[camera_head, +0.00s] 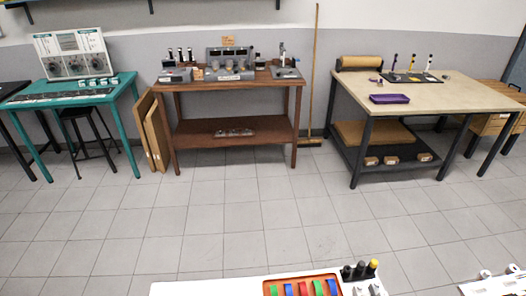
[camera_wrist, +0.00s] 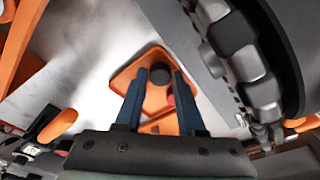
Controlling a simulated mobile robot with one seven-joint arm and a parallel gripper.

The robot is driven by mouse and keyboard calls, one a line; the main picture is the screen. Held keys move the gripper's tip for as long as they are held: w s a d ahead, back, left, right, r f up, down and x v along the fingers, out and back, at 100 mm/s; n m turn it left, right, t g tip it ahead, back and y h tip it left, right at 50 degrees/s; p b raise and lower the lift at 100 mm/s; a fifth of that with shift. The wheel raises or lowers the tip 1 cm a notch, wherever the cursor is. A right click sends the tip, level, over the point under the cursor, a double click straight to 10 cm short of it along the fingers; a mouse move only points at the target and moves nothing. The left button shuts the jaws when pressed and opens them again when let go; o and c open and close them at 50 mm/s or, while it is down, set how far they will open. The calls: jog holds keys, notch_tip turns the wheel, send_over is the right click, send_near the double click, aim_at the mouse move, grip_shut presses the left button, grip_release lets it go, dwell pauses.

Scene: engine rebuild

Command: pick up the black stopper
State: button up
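In the wrist view, a dark round piece that looks like the black stopper (camera_wrist: 160,74) sits in an orange tray (camera_wrist: 122,82). My gripper (camera_wrist: 161,80) is open, with its two dark blue fingers pointing at the tray. The dark piece shows between the fingertips, with a gap on each side. Its height relative to the fingertips is hard to judge. A small red piece (camera_wrist: 171,100) lies in the tray beside the right finger. My gripper is not in the head view.
Grey and black engine-like machinery (camera_wrist: 232,40) stands close on the right in the wrist view. In the head view, a white worktop (camera_head: 215,288) carries an orange rack (camera_head: 271,291) of coloured pieces and black and yellow-topped pieces (camera_head: 373,265). Benches line the wall; the floor between is clear.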

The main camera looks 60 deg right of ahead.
grip_shut()
notch_tip(320, 180, up, 10)
dwell(0.8)
jog(key=shift+s, duration=0.1)
